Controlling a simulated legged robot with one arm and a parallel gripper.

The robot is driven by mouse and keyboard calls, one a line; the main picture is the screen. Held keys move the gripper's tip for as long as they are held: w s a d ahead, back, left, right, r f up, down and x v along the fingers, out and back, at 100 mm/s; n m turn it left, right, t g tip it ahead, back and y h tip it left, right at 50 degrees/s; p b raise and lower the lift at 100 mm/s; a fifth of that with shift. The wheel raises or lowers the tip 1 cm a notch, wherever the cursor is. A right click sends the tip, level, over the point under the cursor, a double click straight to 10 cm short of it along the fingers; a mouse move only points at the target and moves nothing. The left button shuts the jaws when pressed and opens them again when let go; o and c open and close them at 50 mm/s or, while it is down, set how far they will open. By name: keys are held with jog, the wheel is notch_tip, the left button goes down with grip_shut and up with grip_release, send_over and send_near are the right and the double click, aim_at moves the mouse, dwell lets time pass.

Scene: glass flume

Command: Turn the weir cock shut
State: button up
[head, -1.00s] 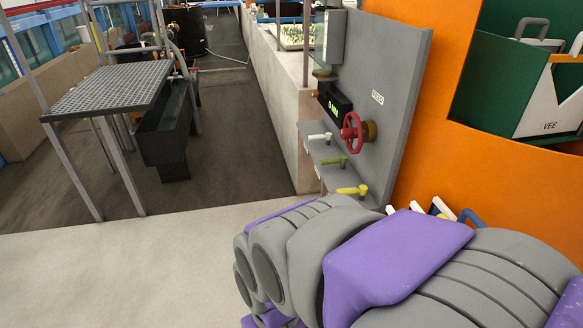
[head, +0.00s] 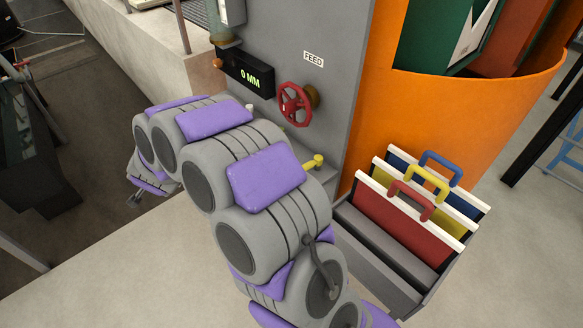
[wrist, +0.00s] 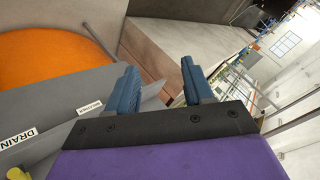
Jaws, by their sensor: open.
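A yellow cock lever (head: 314,162) sticks out low on the grey panel (head: 335,60) in the head view. My arm covers most of the other cocks; only a pale tip (head: 249,110) shows. I cannot tell which cock is the weir cock. My gripper (wrist: 160,66) is open and empty in the wrist view, its blue fingers apart, touching no cock. In the head view it is at the left end of my arm, left of the panel. A yellow piece (wrist: 16,174) shows at the wrist view's lower left, near a DRAIN label (wrist: 18,135).
A red handwheel (head: 295,103) under a FEED label (head: 313,59) and a 0 MM display (head: 247,78) are on the panel. A rack (head: 390,275) of boards with coloured handles stands right of my arm. An orange curved housing (head: 450,105) is behind. Floor is free at lower left.

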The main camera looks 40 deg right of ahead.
jog(key=w+d+f+m+h, duration=0.2)
jog(key=d+f+m+h, duration=0.15)
jog(key=d+f, duration=0.2)
jog(key=m+g+h+p, duration=0.3)
jog(key=m+g+h, duration=0.3)
jog(key=g+h, duration=0.6)
send_near(309, 166)
jog(key=d+f, duration=0.1)
jog(key=d, duration=0.1)
jog(key=d+t+h+b, duration=0.1)
jog(key=d, duration=0.2)
jog(key=d+f+t+h, duration=0.1)
jog(key=d, duration=0.1)
jog(key=shift+s+d+f+b, duration=0.15)
jog(key=shift+s+f+b, duration=0.05)
jog(key=shift+f+b, duration=0.15)
jog(key=shift+c, duration=0.2)
grip_shut()
